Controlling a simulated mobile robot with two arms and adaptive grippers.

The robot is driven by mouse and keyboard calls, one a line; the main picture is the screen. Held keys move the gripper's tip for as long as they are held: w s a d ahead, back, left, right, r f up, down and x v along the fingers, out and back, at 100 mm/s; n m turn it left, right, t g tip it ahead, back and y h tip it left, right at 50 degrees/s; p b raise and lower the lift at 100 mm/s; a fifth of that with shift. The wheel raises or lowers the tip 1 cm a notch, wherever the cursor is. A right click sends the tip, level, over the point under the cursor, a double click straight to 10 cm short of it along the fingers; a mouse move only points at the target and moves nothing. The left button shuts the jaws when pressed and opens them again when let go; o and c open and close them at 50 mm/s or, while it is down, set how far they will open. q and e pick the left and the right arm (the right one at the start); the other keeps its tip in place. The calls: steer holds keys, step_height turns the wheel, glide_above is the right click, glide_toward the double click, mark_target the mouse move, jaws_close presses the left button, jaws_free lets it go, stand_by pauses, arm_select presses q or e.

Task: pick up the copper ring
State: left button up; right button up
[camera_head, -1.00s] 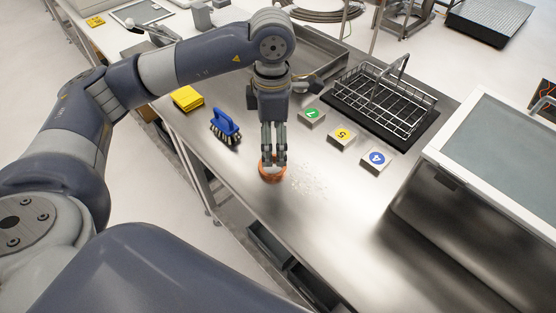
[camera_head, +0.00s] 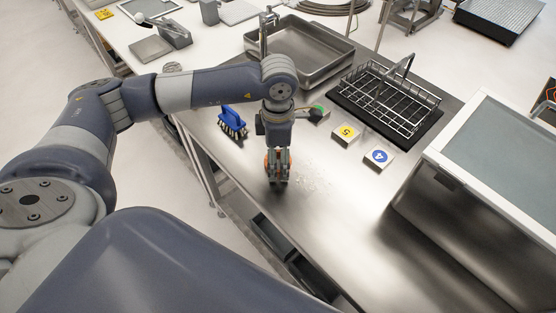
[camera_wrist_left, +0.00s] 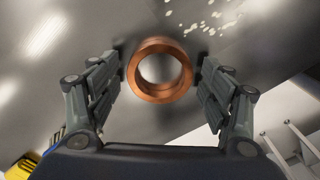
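The copper ring (camera_wrist_left: 148,89) lies between the two fingers of my left gripper (camera_wrist_left: 161,75) in the left wrist view, its hole facing the camera. A thin gap shows between each finger and the ring, so the fingers look open around it. In the head view the left gripper (camera_head: 278,178) points down at the steel table. Its near finger hides most of the ring, and only orange edges (camera_head: 267,161) show beside it. The ring appears to be at table level. My right gripper is not in view.
Pale crumbs (camera_head: 314,180) lie just right of the gripper. A blue brush (camera_head: 232,121) stands to the left. Numbered blocks (camera_head: 378,157), a wire rack (camera_head: 390,97) and a metal tray (camera_head: 300,55) sit farther back. The steel table's (camera_head: 335,235) front area is clear.

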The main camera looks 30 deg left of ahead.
arm_select(q)
steer(key=c, duration=0.8)
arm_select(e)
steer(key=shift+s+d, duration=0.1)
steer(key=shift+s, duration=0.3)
arm_select(q)
steer(key=shift+r, duration=0.15)
steer(key=shift+w+r+b, duration=0.1)
steer(key=shift+r+b, duration=0.25)
steer(key=shift+r, duration=0.15)
step_height(320, 180, up, 2)
steer(key=shift+r+b, duration=0.15)
steer(key=shift+b, duration=0.35)
steer(key=s+d+b, duration=0.1)
steer(key=s+d, duration=0.2)
steer(key=s+d+r+b, duration=0.1)
steer(key=s+d, duration=0.3)
steer(key=s+d+b, duration=0.1)
steer(key=s+d, duration=0.2)
steer(key=shift+s+d+r, duration=0.15)
steer(key=shift+s+d, duration=0.15)
steer(key=shift+s+d+r+b, duration=0.1)
steer(key=shift+s+d+b, duration=0.2)
steer(key=shift+s, duration=0.05)
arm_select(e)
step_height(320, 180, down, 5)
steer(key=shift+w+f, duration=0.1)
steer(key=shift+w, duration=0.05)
